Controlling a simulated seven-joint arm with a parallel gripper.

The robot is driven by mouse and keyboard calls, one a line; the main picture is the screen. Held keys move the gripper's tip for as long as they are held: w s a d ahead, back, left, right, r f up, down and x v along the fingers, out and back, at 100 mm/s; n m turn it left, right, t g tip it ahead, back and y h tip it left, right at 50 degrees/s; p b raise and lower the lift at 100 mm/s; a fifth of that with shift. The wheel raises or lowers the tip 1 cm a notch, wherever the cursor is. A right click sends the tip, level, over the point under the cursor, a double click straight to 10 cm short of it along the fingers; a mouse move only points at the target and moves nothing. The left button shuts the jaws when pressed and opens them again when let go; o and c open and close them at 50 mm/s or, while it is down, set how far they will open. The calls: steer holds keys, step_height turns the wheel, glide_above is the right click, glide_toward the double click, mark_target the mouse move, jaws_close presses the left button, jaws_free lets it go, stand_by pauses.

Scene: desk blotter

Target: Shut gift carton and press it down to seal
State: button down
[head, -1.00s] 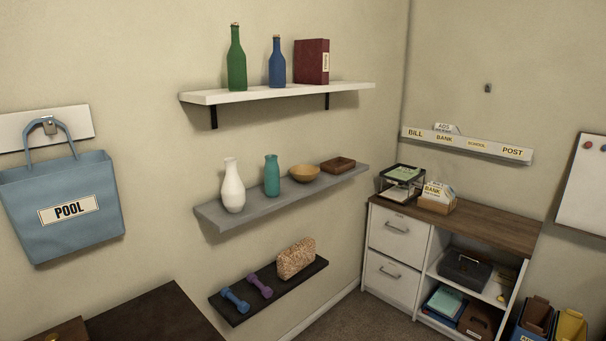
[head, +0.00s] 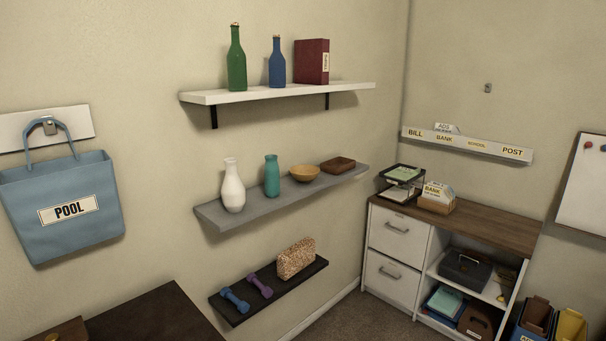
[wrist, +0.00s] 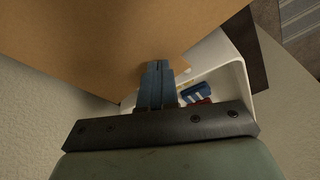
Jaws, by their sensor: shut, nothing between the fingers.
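A large flat brown cardboard-like surface (wrist: 110,40), which looks like part of the gift carton, fills the upper part of the wrist view. Its lid, edges and contents cannot be made out as a whole. My gripper (wrist: 156,66) is shut and empty, with its blue-grey fingers together. In the picture its fingertips overlap the lower edge of the brown surface; I cannot tell whether they touch it. The head view shows neither carton nor gripper.
A white open container (wrist: 238,72) with blue and red items (wrist: 197,93) lies just right of my fingers. A pale textured surface (wrist: 35,120) is at left. The head view shows wall shelves (head: 275,208), a blue POOL bag (head: 65,210) and a white cabinet (head: 395,238).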

steer(key=shift+f, duration=0.6)
stand_by(0.5)
steer(key=shift+r, duration=3.55)
